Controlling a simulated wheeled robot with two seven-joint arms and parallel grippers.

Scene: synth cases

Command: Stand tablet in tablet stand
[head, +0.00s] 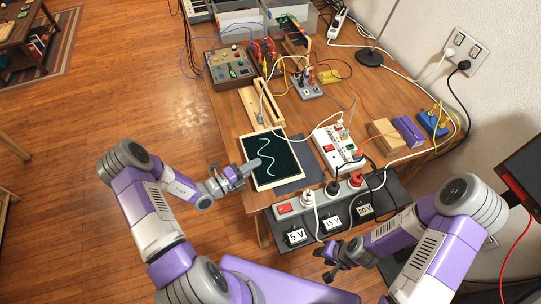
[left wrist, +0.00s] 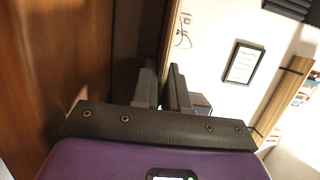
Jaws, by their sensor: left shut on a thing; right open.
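The tablet (head: 280,160) has a dark screen with a pale wavy line and a light frame. It is at the table's front left, over or on a dark mat. My left gripper (head: 250,168) is shut on the tablet's left edge. Its fingers (left wrist: 162,88) show in the left wrist view, where I cannot make out the tablet clearly. A light wooden slotted holder, apparently the tablet stand (head: 249,105), is just behind the tablet and empty. My right gripper (head: 330,262) is open and empty in front of the black power unit.
A white power strip (head: 325,148) is right of the tablet. A long socket strip (head: 285,209) with plugs lies on the black unit (head: 385,212) at the front edge. A control box (head: 231,71) stands behind the holder. Loose cables cross the table's right side.

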